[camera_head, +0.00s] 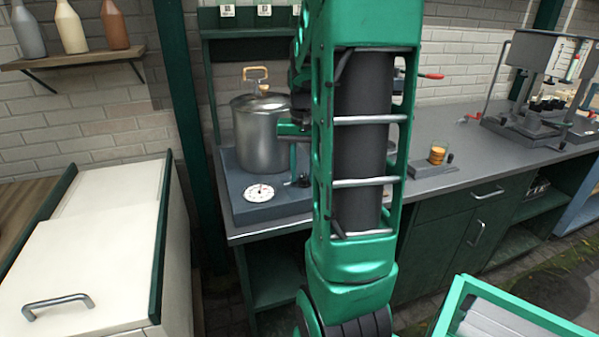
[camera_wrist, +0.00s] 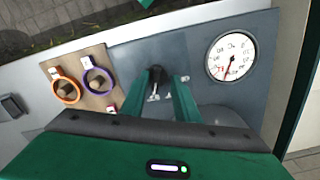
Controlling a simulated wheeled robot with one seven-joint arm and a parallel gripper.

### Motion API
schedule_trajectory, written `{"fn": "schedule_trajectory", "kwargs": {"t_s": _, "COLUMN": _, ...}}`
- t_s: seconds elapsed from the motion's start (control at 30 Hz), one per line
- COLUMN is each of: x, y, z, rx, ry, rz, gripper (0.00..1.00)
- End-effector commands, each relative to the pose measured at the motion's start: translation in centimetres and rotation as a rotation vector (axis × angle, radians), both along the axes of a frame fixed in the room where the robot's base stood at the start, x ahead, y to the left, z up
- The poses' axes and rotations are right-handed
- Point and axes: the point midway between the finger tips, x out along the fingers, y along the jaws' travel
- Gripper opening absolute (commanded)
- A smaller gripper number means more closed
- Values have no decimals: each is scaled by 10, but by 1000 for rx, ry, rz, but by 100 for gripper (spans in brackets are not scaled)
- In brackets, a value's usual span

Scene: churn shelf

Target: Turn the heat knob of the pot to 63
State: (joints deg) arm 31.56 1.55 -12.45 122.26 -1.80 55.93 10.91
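The silver pot (camera_head: 258,135) with a wooden lid handle stands on a dark grey base (camera_head: 226,192). A round white dial (camera_head: 259,193) is on the base; it also shows in the wrist view (camera_wrist: 231,54), with a red needle whose value I cannot read. The dark heat knob (camera_wrist: 157,74) stands on the base beside the dial, and shows at the base's right side in the head view (camera_head: 302,181). My gripper (camera_wrist: 158,82) has its green fingers apart, one on each side of the knob, with a visible gap. The head view partly hides my gripper behind my arm.
A board with an orange ring (camera_wrist: 66,91) and a purple ring (camera_wrist: 98,81) lies next to the base. A counter (camera_head: 450,140) runs right, with a jar of orange discs (camera_head: 437,155) and a metal machine (camera_head: 530,90). A white chest (camera_head: 100,240) stands at left.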

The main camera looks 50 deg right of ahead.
Motion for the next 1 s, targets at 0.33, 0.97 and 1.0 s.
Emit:
{"fn": "schedule_trajectory", "kwargs": {"t_s": 0.33, "x": -1, "y": -3, "z": 7, "rx": -5, "ry": -2, "rz": -7, "gripper": 28}}
{"fn": "schedule_trajectory", "kwargs": {"t_s": 0.97, "x": 2, "y": -2, "z": 102, "rx": -3, "ry": -1, "rz": -4, "gripper": 28}}
{"fn": "schedule_trajectory", "kwargs": {"t_s": 1.0, "x": 2, "y": -2, "z": 104, "rx": -3, "ry": 0, "rz": -4, "gripper": 28}}
